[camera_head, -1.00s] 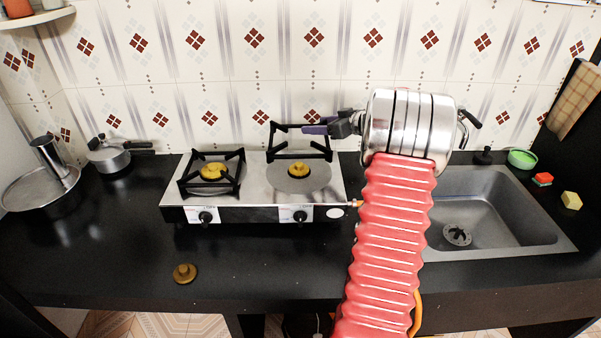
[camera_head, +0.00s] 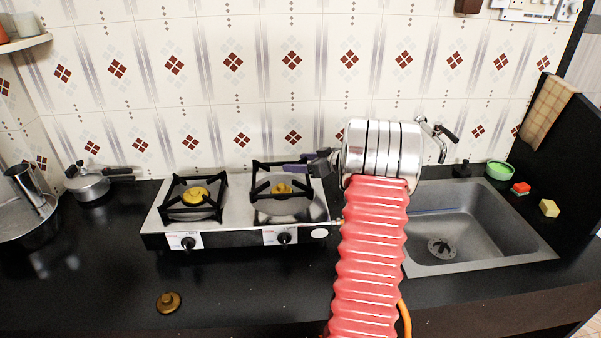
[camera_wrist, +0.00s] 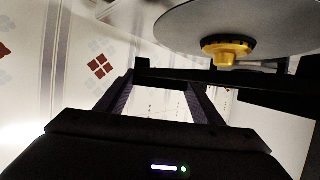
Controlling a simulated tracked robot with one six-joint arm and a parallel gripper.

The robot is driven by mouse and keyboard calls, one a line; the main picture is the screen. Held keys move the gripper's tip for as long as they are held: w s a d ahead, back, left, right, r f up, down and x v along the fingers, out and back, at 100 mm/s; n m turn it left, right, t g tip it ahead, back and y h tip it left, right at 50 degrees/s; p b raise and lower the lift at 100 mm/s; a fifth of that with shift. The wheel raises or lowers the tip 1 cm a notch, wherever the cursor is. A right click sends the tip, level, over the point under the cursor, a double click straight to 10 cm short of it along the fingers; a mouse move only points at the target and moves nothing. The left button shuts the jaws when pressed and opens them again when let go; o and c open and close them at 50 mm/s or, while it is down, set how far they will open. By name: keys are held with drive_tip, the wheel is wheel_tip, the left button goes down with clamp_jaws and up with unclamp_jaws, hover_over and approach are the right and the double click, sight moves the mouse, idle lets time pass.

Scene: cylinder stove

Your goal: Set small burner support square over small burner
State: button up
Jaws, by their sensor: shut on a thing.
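The small burner (camera_head: 283,188) is the yellow cap on a grey round plate, at the right of the stove. The black small burner support (camera_head: 254,192) is a frame with upright prongs around and partly behind this burner. My gripper (camera_head: 297,167) comes from the right and is shut on the support's back right part. In the wrist view, the support's dark bar (camera_wrist: 230,77) spans between the jaws and past the yellow burner (camera_wrist: 226,52). I cannot tell whether the support touches the stove or is square to it.
The left burner (camera_head: 196,195) has its own black support (camera_head: 165,193) around it. A brass cap (camera_head: 168,302) lies on the dark counter in front. A pan (camera_head: 90,184) stands left of the stove and a sink (camera_head: 470,235) lies at the right. The tiled wall is close behind.

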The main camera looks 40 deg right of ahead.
drive_tip(key=shift+f, duration=1.8)
drive_tip(key=o, duration=1.4)
drive_tip(key=shift+f, duration=0.1)
drive_tip(key=shift+s, duration=0.1)
drive_tip(key=v, duration=1.2)
